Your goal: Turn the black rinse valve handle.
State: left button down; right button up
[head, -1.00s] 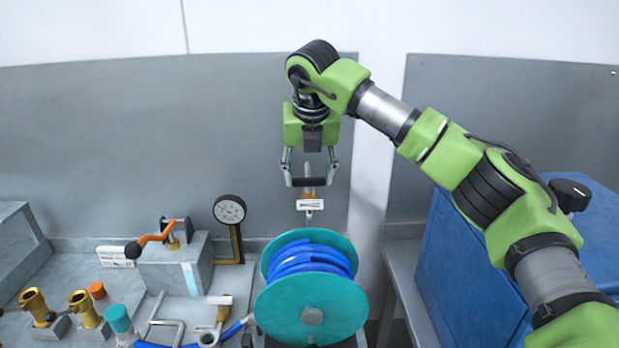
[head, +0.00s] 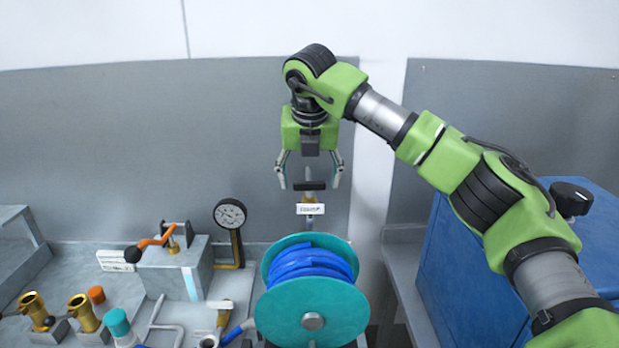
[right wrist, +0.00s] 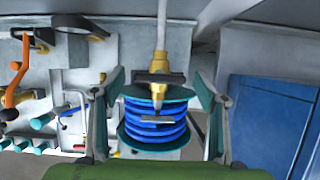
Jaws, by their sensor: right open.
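The black rinse valve handle (head: 309,185) is a short bar lying crosswise on a brass valve, just above a white label (head: 310,209) behind the hose reel. My right gripper (head: 310,180) points down with its fingers open, one on each side of the handle. Gaps show between the fingertips and the handle's ends. In the right wrist view the dark handle (right wrist: 158,78) lies across the brass valve between the spread fingers. My left gripper is not in view.
A teal reel (head: 312,312) of blue hose stands just in front of the valve. Left are a pressure gauge (head: 230,213), an orange lever (head: 155,240) and brass fittings (head: 83,312). A blue cabinet (head: 450,260) stands right, below my right arm.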

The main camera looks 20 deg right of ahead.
jog(key=shift+r, duration=0.15)
jog(key=v, duration=1.1)
jog(key=shift+s+r, duration=0.25)
jog(key=shift+r, duration=0.05)
jog(key=shift+a, duration=0.1)
